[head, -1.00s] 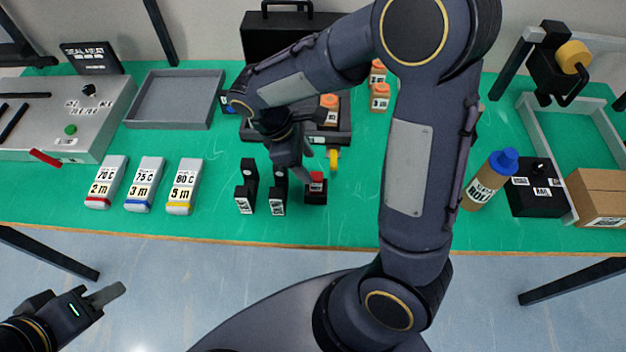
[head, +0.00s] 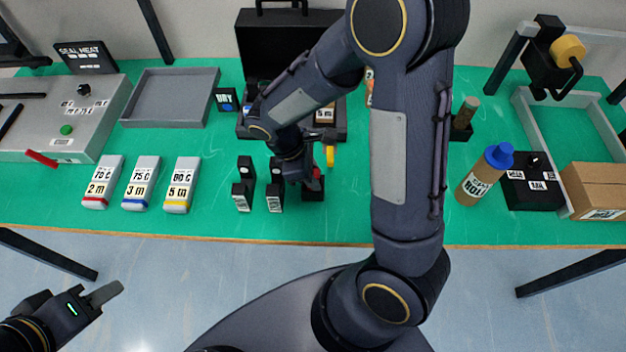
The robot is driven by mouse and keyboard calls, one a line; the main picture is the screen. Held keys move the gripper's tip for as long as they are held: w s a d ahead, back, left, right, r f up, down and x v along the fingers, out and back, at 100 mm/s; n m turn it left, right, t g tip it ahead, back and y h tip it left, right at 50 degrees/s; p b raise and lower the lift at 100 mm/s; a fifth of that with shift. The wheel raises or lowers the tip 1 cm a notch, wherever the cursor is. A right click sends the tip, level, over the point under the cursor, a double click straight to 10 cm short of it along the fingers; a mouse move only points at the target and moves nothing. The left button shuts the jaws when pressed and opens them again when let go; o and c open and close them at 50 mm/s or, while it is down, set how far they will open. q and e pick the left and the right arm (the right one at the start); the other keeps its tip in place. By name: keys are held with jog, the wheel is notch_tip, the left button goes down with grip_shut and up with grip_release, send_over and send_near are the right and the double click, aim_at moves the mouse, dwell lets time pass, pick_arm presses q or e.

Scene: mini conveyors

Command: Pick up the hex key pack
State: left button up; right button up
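No item carries a label I can read as the hex key pack. A small black block with a red top (head: 316,190) stands near the front of the green table, partly hidden by my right gripper (head: 311,181). The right gripper points down at its red top. I cannot tell whether its fingers are around the top or touching it, or how far apart they are. Two black upright holders with white labels (head: 243,188) (head: 275,190) stand just left of it. My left gripper (head: 106,294) is low at the left, off the table, seen side-on and apart from everything.
An open black case (head: 262,50) lies behind my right arm. Three sealer-like packs (head: 141,185) and a grey tray (head: 172,97) are to the left. A blue-capped bottle (head: 481,180), a black box (head: 530,190) and a carton (head: 598,185) are to the right.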

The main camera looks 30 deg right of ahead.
jog(key=shift+c, duration=1.4)
jog(key=shift+r, duration=0.15)
